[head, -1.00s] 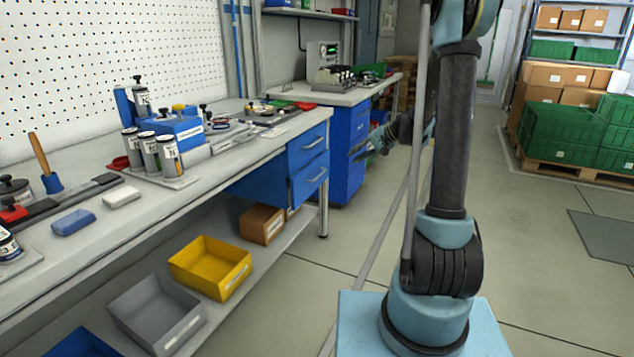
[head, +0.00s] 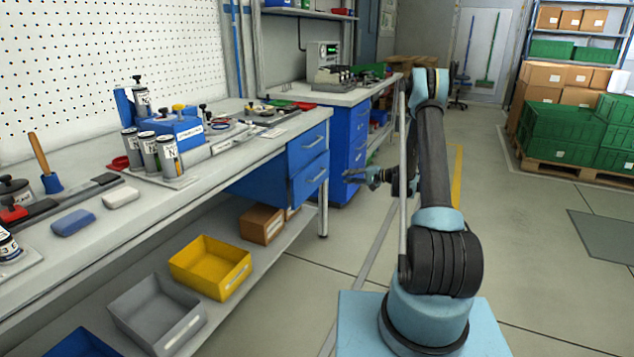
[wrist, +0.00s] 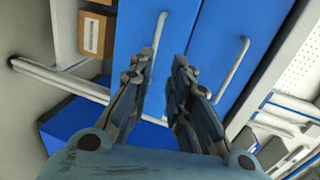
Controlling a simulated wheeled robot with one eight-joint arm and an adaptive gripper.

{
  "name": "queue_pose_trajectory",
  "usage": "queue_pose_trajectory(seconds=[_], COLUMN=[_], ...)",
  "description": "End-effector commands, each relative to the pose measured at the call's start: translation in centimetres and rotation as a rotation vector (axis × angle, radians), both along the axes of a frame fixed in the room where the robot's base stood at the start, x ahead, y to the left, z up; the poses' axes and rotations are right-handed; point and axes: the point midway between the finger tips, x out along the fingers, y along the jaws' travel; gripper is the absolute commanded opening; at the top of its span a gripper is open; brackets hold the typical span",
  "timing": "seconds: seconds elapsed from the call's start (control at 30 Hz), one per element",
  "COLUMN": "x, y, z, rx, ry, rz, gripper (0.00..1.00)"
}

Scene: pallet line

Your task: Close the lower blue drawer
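The lower blue drawer (head: 310,180) is under the near bench, with a grey bar handle. The upper blue drawer (head: 307,147) is directly above it. How far the lower drawer stands out is hard to tell. My gripper (head: 350,175) is in front of the drawers, apart from them, at about the lower drawer's height. In the wrist view the picture is turned: the lower drawer (wrist: 131,35) is the left blue panel and the upper drawer (wrist: 215,45) the right one. My gripper (wrist: 163,62) is open and empty; its left finger overlaps the lower handle in the picture.
The bench leg (head: 323,208) stands beside the drawers. A second blue cabinet (head: 347,150) stands behind, past my gripper. A cardboard box (head: 261,224) and a yellow bin (head: 211,267) sit on the bench's low shelf. The floor in front of the drawers is clear.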

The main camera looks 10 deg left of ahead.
Motion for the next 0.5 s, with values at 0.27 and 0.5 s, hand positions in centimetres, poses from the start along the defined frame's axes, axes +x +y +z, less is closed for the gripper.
queue_pose_trajectory(seconds=[0.27,0.5], x=[0.5,1.7], y=[0.7,3.9], z=[-1.4,-2.1], rx=[0.027,0.026], ry=[-0.001,-0.001], rz=[-0.003,-0.001], gripper=[0.18,0.18])
